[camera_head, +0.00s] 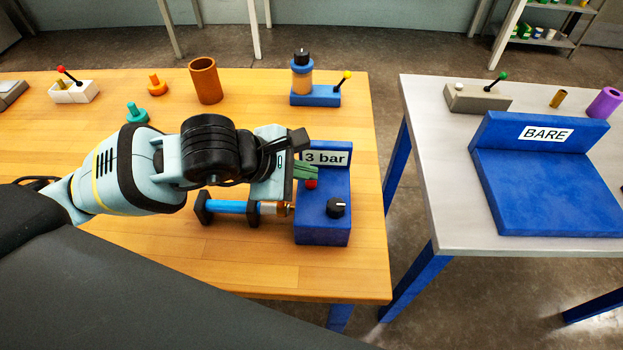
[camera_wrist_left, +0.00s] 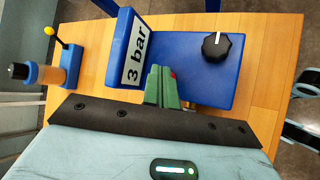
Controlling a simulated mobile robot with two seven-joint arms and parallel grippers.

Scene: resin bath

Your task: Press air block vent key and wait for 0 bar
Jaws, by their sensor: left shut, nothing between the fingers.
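The blue air block (camera_head: 322,228) stands near the right edge of the wooden table. Its upright label plate (camera_head: 326,158) reads "3 bar", also in the left wrist view (camera_wrist_left: 137,52). A red key (camera_head: 311,184) and a black knob (camera_head: 336,207) sit on its top. In the left wrist view the knob (camera_wrist_left: 216,46) has a white mark, and only a bit of the red key (camera_wrist_left: 173,75) shows beside the fingers. My left gripper (camera_head: 312,172) is shut and empty, its green fingertips at the red key; whether they touch it I cannot tell. My right gripper is not in view.
A blue cylinder (camera_head: 228,207) in black mounts lies left of the block, partly under my arm. A blue valve stand with a yellow-tipped lever (camera_head: 316,96) and a brown cup (camera_head: 205,80) stand behind. A grey table with a "BARE" tray (camera_head: 545,195) is right, across a gap.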

